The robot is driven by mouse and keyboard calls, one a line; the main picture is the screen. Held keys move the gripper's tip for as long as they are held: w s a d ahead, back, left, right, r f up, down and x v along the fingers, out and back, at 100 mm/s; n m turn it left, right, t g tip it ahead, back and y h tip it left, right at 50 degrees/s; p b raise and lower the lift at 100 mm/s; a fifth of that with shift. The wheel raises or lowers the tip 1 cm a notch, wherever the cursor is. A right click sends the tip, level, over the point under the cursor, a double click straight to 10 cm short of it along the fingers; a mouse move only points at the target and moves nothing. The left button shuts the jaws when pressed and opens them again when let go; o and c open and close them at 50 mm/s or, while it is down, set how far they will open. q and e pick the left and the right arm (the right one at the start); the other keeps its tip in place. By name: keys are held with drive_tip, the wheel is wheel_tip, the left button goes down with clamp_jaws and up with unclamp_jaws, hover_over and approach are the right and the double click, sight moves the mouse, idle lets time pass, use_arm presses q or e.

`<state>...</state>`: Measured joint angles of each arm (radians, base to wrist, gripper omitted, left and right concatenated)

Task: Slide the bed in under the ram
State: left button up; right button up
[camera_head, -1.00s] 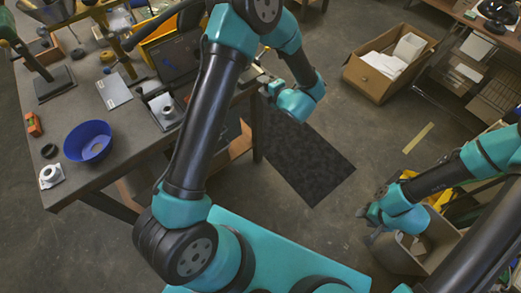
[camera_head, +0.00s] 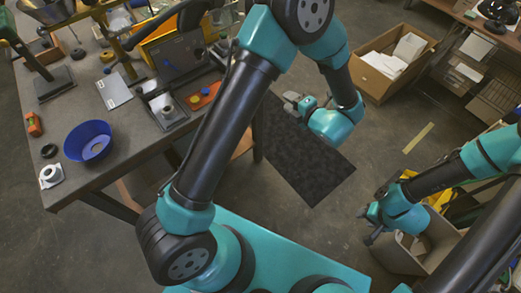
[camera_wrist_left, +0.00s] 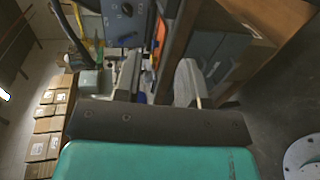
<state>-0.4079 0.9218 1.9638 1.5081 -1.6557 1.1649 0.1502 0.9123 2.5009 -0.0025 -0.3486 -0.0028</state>
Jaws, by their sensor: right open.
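A dark plate with a white ring-shaped part (camera_head: 167,106) on it sits near the right edge of the workbench (camera_head: 125,150); I cannot tell for sure whether this is the bed. No ram can be made out clearly; the equipment at the back of the bench is partly cut off and partly behind my arm. My left gripper (camera_head: 296,103) is off the bench, over the dark floor mat. In the left wrist view its two fingers (camera_wrist_left: 156,84) stand apart with nothing held between them. My right gripper (camera_head: 370,227) is open and empty, low at the right beside a cardboard box.
A blue bowl (camera_head: 88,142), a white flanged part (camera_head: 51,176) and an orange tool (camera_head: 34,123) lie on the bench's left part. An orange piece (camera_head: 203,96) lies near the right edge. An open carton (camera_head: 372,86) stands on the floor. The front middle of the bench is clear.

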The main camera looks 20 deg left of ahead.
use_arm(q)
drive_tip(key=s+x, duration=0.1)
drive_tip(key=x, duration=1.8)
drive_tip(key=f+v, duration=0.1)
drive_tip(key=v, duration=1.9)
drive_tip(key=w+a+f+m+t+h, duration=0.2)
drive_tip(key=a+f+m+h, duration=0.4)
drive_tip(key=f+m+h, duration=0.5)
drive_tip(key=s+a+f+m+g+h, duration=0.1)
drive_tip(key=s+f+m+g+h, duration=0.3)
drive_tip(key=s+f+m, duration=0.5)
drive_tip(key=m, duration=0.4)
drive_tip(key=shift+s+f+g+h, duration=0.3)
drive_tip(key=shift+s+f+h, duration=0.05)
drive_tip(key=shift+s+h, duration=0.05)
drive_tip(key=shift+a, duration=0.15)
